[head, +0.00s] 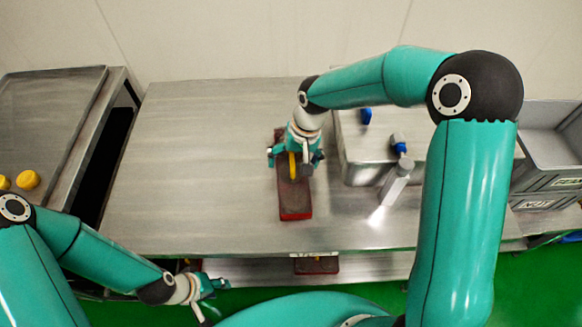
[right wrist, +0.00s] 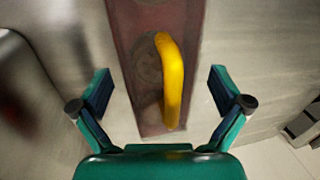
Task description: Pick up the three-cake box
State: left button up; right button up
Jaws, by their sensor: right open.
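The three-cake box is a long dark red box (head: 295,205) lying on the steel table, its long side running front to back. In the right wrist view the box (right wrist: 135,35) has a curved yellow handle (right wrist: 173,85) standing over it, with faint round shapes in its top. My right gripper (head: 296,160) is above the box, its arm hiding part of it in the head view. Its fingers (right wrist: 160,88) are spread on both sides of the handle, apart from it. My left gripper (head: 210,287) hangs low by the table's front edge, empty; its jaw opening is unclear.
A steel block (head: 362,160) with blue-capped parts stands right of the box, with a whitish bottle (head: 394,183) in front. Grey crates (head: 550,150) stand at far right. Another red box (head: 316,265) sits on the lower shelf. The table's left part (head: 190,160) is clear.

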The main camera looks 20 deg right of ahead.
jog(key=c, duration=1.1)
jog(key=shift+o, duration=0.2)
